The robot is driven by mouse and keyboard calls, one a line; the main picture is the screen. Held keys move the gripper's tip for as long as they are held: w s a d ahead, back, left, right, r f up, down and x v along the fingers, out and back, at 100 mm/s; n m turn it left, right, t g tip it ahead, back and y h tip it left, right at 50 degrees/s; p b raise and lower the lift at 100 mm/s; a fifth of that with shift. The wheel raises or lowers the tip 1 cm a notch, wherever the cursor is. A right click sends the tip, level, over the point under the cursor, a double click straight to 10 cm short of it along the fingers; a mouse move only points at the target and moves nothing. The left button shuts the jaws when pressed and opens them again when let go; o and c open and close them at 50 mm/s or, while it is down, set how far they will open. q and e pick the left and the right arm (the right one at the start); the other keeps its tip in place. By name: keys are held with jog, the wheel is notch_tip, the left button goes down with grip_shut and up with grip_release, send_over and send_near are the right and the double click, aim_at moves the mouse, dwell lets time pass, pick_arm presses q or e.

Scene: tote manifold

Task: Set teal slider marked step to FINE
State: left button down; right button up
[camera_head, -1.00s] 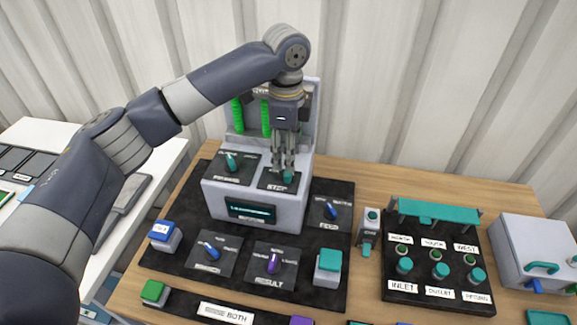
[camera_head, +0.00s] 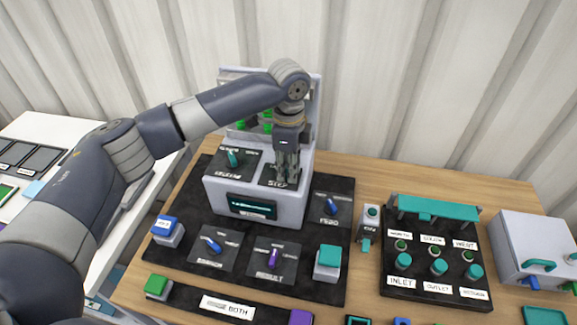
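The black plate marked STEP (camera_head: 271,183) is on the sloped top of the grey console (camera_head: 224,194), at its right side. My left gripper (camera_head: 287,178) points down right over this plate, with its fingertips at the plate's surface. The teal slider is hidden behind or between the fingers, so I cannot tell whether they hold it. Its setting cannot be read. My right gripper is not in view.
A second teal control (camera_head: 233,158) sits on the console's left plate. Blue and purple knobs (camera_head: 273,257) and a teal button (camera_head: 328,258) lie in front. A teal-topped manifold (camera_head: 437,208) and a grey box (camera_head: 531,245) stand at right.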

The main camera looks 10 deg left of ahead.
aim_at(270, 174)
pick_arm(q)
jog(key=shift+a+r+p, duration=0.2)
jog(key=shift+a+p, duration=0.95)
jog(key=shift+a, duration=0.8)
jog(key=shift+a+f, duration=0.1)
jog(key=shift+a, duration=0.2)
jog(key=c, duration=1.4)
grip_release()
jog(key=shift+c, duration=0.2)
jog(key=shift+a, duration=0.1)
jog(key=shift+r, duration=0.35)
notch_tip(270, 174, up, 11)
